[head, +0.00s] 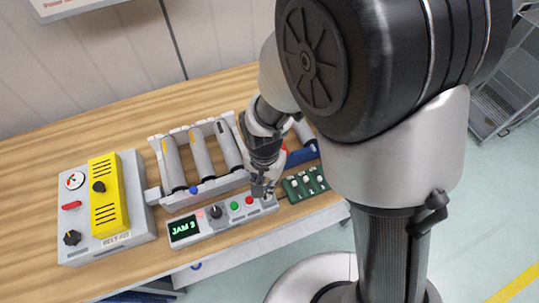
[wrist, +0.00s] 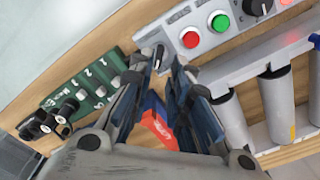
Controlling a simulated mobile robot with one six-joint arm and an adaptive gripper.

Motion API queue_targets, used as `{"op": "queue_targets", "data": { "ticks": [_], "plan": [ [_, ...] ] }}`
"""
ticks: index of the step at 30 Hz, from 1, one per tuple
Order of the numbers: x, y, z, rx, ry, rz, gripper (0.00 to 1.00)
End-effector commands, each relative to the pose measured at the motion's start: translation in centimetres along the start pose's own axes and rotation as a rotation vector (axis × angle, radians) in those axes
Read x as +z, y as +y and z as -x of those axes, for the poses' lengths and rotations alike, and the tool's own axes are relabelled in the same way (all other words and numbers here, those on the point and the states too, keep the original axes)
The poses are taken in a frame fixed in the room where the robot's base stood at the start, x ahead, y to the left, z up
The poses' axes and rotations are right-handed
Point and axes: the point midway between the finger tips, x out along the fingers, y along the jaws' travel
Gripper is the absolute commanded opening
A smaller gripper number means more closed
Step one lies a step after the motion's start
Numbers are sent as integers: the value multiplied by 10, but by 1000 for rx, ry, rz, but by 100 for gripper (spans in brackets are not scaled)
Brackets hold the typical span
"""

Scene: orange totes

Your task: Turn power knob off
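A grey control panel (head: 190,240) has a green "JAM 3" display, a lit pink-red lamp, a black knob (head: 215,212), a green button (head: 234,205) and a red button (head: 249,200). In the wrist view the black knob (wrist: 257,6) is partly cut off at the top edge. No readable label says which knob is the power knob. My gripper (head: 262,190) is over the panel's right end. In the wrist view its fingertips (wrist: 168,60) are apart with a narrow gap, by the panel's end beside the red button; contact cannot be told. Nothing is visibly held.
A grey box (head: 140,215) with a yellow cover, gauge, red switch and black knobs stands at left. A roller rack (head: 180,200) lies behind the panel. A green switch box (head: 305,183) is at right. A blue-and-red object (wrist: 158,128) lies below my fingers.

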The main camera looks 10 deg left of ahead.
Motion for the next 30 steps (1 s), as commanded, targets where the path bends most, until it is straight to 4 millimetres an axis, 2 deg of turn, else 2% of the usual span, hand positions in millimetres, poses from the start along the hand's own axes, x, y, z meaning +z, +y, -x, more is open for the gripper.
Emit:
{"op": "queue_targets", "data": {
  "ticks": [1,6,12,23,30],
  "plan": [
    [1,1,-15,4,-4,0,18],
    [1,1,-45,3,-3,0,18],
    [0,0,-64,0,0,0,18],
    [0,0,-68,-1,1,0,18],
    [0,0,-67,-1,1,0,2]
  ]
}}
